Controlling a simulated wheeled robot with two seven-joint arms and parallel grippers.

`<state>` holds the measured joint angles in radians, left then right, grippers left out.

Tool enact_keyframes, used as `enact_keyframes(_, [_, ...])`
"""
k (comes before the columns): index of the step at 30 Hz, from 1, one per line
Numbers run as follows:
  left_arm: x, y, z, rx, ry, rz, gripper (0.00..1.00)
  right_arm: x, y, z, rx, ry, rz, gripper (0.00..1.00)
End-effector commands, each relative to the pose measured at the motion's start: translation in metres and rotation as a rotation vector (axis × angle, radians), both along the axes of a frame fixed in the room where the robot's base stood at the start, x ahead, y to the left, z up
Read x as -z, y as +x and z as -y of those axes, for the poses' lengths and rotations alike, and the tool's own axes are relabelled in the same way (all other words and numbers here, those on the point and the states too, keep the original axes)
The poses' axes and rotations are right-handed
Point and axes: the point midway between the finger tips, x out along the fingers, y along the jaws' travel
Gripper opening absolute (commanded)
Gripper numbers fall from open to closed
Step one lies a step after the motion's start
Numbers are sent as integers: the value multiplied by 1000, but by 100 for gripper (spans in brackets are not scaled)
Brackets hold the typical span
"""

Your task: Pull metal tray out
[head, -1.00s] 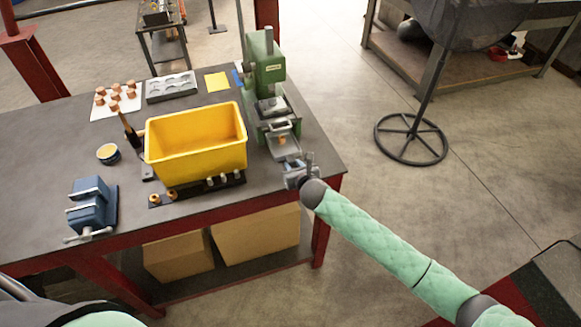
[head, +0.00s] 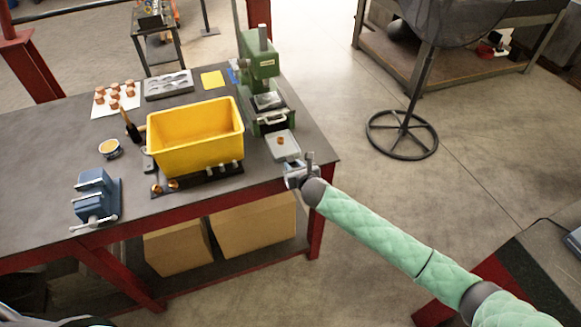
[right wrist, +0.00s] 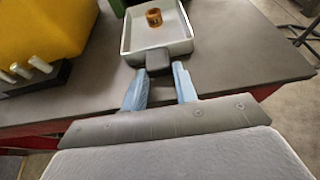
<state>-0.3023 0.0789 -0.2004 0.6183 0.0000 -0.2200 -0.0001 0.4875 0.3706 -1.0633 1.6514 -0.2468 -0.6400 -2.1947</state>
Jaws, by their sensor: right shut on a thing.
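The metal tray (head: 283,146) is a shallow grey tray lying on the dark workbench, in front of the green press (head: 262,80). A small copper-coloured part sits in it; in the right wrist view this is a ring-like piece (right wrist: 154,17) near the far end of the tray (right wrist: 158,43). My right gripper (head: 297,168) is at the bench's front edge, shut on the tray's dark handle. In the right wrist view its blue fingers (right wrist: 160,85) stand on either side of the handle (right wrist: 157,60). My left gripper is not in view.
A yellow bin (head: 195,138) stands left of the tray, with a dark rack of pegs (head: 198,180) before it. A blue vise (head: 96,198) sits at the left front. The floor right of the bench is open up to a wheel-based stand (head: 402,135).

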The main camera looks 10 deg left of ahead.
Motion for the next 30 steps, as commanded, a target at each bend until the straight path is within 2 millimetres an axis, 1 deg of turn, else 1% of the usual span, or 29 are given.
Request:
enact_keyframes(13, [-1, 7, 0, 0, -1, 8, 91, -1, 2, 2, 1, 0, 1, 2])
enact_keyframes(14, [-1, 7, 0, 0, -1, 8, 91, -1, 2, 2, 1, 0, 1, 34])
enact_keyframes(15, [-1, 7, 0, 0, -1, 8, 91, -1, 2, 2, 1, 0, 1, 42])
enact_keyframes(17, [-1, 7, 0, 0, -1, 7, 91, -1, 2, 2, 1, 0, 1, 54])
enact_keyframes(26, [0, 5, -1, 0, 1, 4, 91, -1, 1, 2, 1, 0, 1, 54])
enact_keyframes(30, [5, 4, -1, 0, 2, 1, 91, -2, -6, 7, 1, 0, 2, 54])
